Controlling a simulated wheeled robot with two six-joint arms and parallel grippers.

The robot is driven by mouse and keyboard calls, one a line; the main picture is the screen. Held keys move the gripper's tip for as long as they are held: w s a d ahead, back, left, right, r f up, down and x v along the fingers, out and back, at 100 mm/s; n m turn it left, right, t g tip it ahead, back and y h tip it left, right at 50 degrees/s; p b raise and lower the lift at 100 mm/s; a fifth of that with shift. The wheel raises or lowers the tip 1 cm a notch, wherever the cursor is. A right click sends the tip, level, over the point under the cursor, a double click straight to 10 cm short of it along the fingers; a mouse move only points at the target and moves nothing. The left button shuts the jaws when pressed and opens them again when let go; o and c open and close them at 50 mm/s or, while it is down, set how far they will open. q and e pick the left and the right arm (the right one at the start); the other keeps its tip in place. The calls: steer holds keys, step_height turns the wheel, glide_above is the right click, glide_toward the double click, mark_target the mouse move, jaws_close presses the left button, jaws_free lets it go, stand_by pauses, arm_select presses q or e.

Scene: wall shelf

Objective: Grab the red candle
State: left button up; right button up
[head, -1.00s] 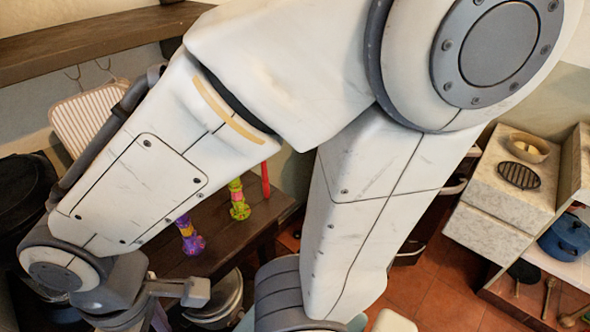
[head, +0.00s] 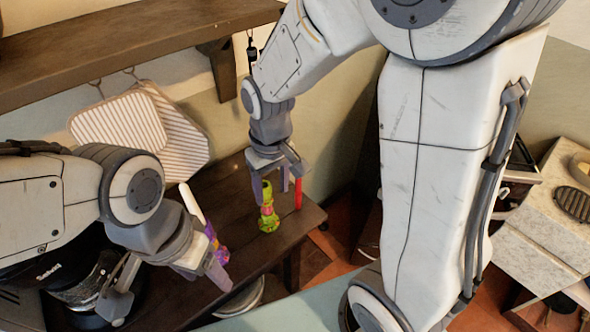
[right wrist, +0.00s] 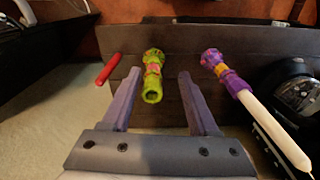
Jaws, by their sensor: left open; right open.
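The red candle (head: 298,193) stands upright near the right end of the dark wooden table, beside the green candle holder (head: 267,215). My right gripper (head: 275,187) is open and points down over the green holder, just left of the red candle. In the right wrist view the green holder (right wrist: 152,78) shows between the spread fingers, and the red candle (right wrist: 108,69) lies outside the left finger. My left gripper (head: 210,268) is open, in front of a purple holder (head: 215,243) with a white candle (head: 193,207), and partly hides it.
The dark table (head: 235,180) stands under a wooden wall shelf (head: 120,45). Ribbed boards (head: 120,130) hang on the wall at left. A black appliance (head: 60,280) stands at the table's left. A stone-topped counter (head: 530,230) is at far right. My right arm hides much of the middle.

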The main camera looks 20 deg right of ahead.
steer(key=w+d+f+m, duration=0.1)
steer(key=w+d, duration=0.1)
steer(key=d, duration=0.1)
steer(key=w+d+f+p, duration=0.1)
steer(key=w+d, duration=0.1)
steer(key=w, duration=0.1)
steer(key=w+d+f+m, duration=0.1)
steer(key=w+d, duration=0.1)
steer(key=d, duration=0.1)
steer(key=shift+w+d+f+m, duration=0.1)
steer(key=shift+w+d+m, duration=0.05)
steer(key=shift+d+m, duration=0.2)
steer(key=p, duration=0.1)
glide_above(298, 190)
steer(key=f, duration=0.4)
steer(key=shift+w+d+f, duration=0.2)
steer(key=shift+w+f, duration=0.1)
steer(key=shift+f, duration=0.05)
step_height(298, 190, down, 5)
steer(key=shift+p, duration=1.15)
steer(key=shift+w+f, duration=0.1)
steer(key=shift+f, duration=0.4)
arm_select(q)
step_height(298, 190, up, 5)
steer(key=shift+d+r, duration=0.15)
steer(key=shift+r, duration=0.05)
arm_select(e)
jaws_close()
